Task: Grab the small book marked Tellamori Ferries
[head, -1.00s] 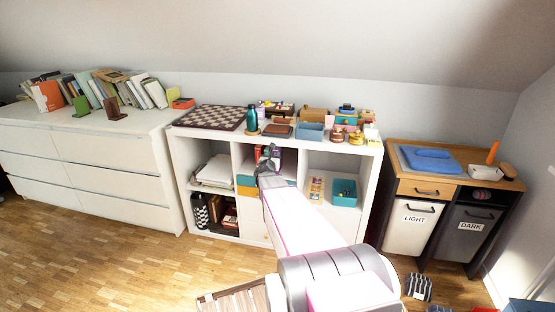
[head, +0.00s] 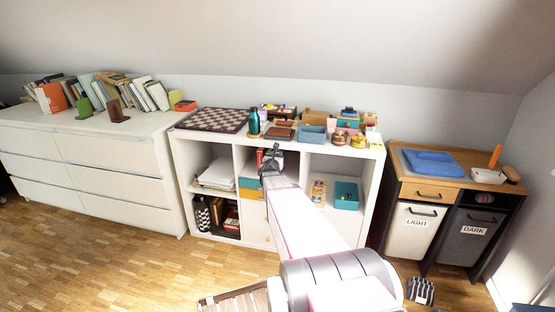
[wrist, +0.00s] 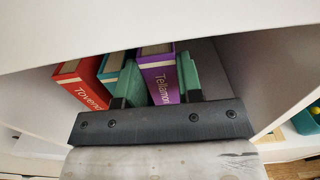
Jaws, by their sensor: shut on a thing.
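The small purple book (wrist: 157,70) stands upright in a white shelf compartment in the wrist view. Its spine reads "Tellamor", and the rest of the word is hidden behind my gripper. My gripper (wrist: 158,88) is shut on this book, with one green-padded finger on each side of the spine. In the head view my gripper (head: 271,158) is in the upper middle compartment of the white shelf, and I cannot make out the purple book behind it.
Left of the held book stand a blue book (wrist: 110,68) and a red book (wrist: 80,82) marked "Toveno". The compartment's white top board (wrist: 130,28) runs close above. The white shelf unit (head: 235,142) has objects along its top. A teal box (head: 346,196) sits in the right compartment.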

